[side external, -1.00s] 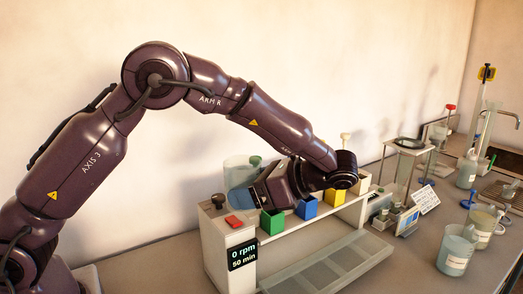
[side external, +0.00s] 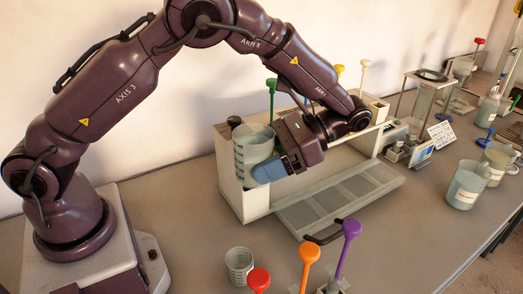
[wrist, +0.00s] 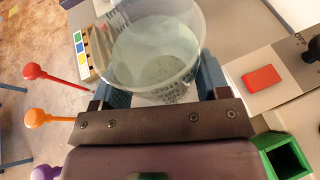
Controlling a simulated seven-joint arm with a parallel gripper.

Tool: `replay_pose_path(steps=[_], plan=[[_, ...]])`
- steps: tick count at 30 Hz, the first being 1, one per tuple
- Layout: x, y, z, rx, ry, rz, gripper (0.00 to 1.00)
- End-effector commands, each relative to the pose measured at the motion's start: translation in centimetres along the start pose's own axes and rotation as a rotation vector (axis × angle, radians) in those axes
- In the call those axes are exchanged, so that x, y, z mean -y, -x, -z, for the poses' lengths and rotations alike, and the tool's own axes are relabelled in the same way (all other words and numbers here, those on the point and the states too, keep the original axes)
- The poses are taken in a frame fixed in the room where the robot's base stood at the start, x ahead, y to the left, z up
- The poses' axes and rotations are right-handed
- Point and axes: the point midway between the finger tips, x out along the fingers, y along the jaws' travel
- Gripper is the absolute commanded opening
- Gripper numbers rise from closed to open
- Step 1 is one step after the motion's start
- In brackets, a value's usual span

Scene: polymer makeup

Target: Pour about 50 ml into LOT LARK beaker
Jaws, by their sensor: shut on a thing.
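My gripper (side external: 268,168) is shut on a large clear graduated beaker (side external: 253,143). The beaker is held nearly upright, in front of the left end of the white bench unit. In the wrist view this held beaker (wrist: 155,55) sits between the blue fingers and contains pale greenish liquid. A small graduated beaker (side external: 239,262) stands on the bench at the front and looks empty. Two labelled beakers with liquid stand at the right, a nearer one (side external: 466,188) and a farther one (side external: 495,163). Their labels are too small to read, so I cannot tell which is LOT LARK.
The white bench unit (side external: 243,200) has a sloping grey tray (side external: 340,195) in front. Red (side external: 259,280), orange (side external: 308,254) and purple (side external: 351,229) knobbed rods stand near the front. A glass-topped stand (side external: 430,76) is at the back right. The bench between tray and labelled beakers is clear.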

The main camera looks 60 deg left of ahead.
Motion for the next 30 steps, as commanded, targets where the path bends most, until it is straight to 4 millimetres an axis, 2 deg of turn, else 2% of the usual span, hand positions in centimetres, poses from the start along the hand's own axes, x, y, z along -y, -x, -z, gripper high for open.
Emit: replay_pose_path(steps=[5, 9, 16, 22, 30], plan=[[-0.4, 0.0, 0.0, -0.002, 0.011, -0.032, 0.38], [-1.5, -0.2, 0.3, 0.000, 0.042, -0.108, 0.38], [-5.9, 0.1, 1.1, -0.002, 0.154, -0.373, 0.38], [-9.0, 1.3, 1.4, -0.006, 0.236, -0.570, 0.38], [-9.9, 1.6, 2.1, -0.017, 0.251, -0.648, 0.38]])
